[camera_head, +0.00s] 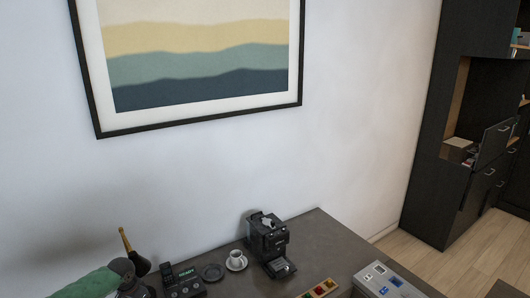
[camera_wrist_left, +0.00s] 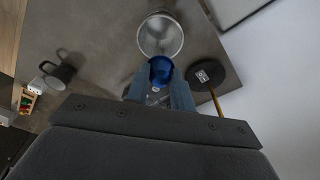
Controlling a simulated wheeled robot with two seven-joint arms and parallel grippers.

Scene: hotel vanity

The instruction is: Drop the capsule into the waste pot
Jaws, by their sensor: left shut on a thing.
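In the left wrist view, my left gripper (camera_wrist_left: 160,88) is shut on a blue capsule (camera_wrist_left: 161,69). The capsule shows between the fingertips. A round silver-grey pot (camera_wrist_left: 160,24), which looks like the waste pot, lies just beyond the capsule. Its open mouth faces the camera, and the capsule overlaps its near rim in the picture. I cannot tell the height between them. In the head view, my green left arm reaches in at the bottom left; its fingertips, the capsule and the pot cannot be made out there. My right gripper is not in view.
A lamp with a brass stem (camera_head: 126,240) stands near the pot. A display reading "READY" (camera_head: 181,281), a dark saucer (camera_head: 213,272), a white cup (camera_head: 236,261), a coffee machine (camera_head: 269,241) and a tray of coloured pieces (camera_head: 320,289) stand along the counter (camera_head: 330,240).

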